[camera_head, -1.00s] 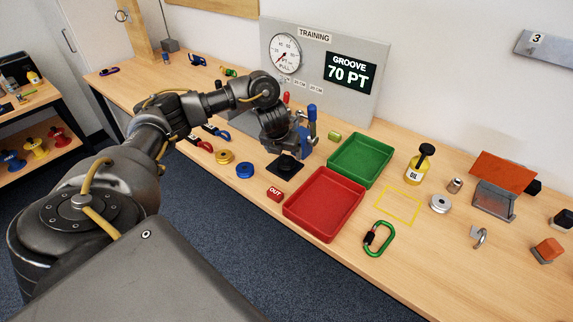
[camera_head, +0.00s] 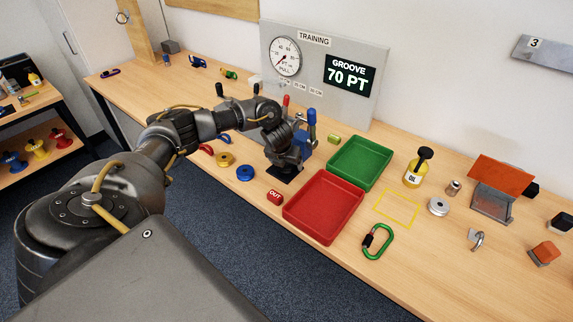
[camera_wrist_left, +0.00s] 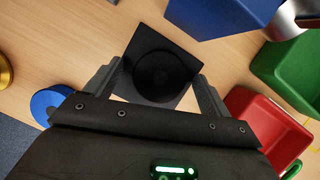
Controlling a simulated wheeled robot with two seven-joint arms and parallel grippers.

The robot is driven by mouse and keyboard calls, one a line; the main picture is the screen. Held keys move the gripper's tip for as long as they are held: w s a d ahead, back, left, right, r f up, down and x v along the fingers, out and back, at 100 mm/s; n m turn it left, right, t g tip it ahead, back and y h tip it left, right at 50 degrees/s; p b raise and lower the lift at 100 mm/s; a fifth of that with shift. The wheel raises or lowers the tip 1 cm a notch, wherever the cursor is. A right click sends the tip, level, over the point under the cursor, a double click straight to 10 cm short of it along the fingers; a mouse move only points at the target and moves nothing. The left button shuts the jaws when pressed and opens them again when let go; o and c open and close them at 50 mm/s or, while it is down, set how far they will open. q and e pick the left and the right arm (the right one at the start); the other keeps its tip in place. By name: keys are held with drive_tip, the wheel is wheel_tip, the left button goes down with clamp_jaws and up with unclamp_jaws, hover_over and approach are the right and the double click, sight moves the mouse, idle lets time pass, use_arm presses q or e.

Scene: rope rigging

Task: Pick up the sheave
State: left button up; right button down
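My left gripper (camera_head: 285,160) points down over a black square pad (camera_head: 290,177) on the bench. In the left wrist view its two fingers (camera_wrist_left: 158,88) are spread wide and nothing is held. The pad (camera_wrist_left: 147,38) with a dark round disc (camera_wrist_left: 159,75) on it, possibly a sheave, lies between and beyond the fingertips. A blue ring-shaped wheel (camera_head: 245,173) and a yellow one (camera_head: 225,159) lie left of the gripper. My right gripper is not in view.
A red tray (camera_head: 290,211) and a green tray (camera_head: 386,165) stand right of the gripper. A blue block-like fixture (camera_head: 306,135) stands close behind it, before the gauge panel (camera_head: 350,103). A red OUT block (camera_head: 275,197) and a green carabiner (camera_head: 388,243) lie nearer the front edge.

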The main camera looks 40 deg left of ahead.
sight(286, 168)
use_arm(q)
drive_tip(key=c, duration=1.2)
drive_tip(key=shift+o, duration=0.2)
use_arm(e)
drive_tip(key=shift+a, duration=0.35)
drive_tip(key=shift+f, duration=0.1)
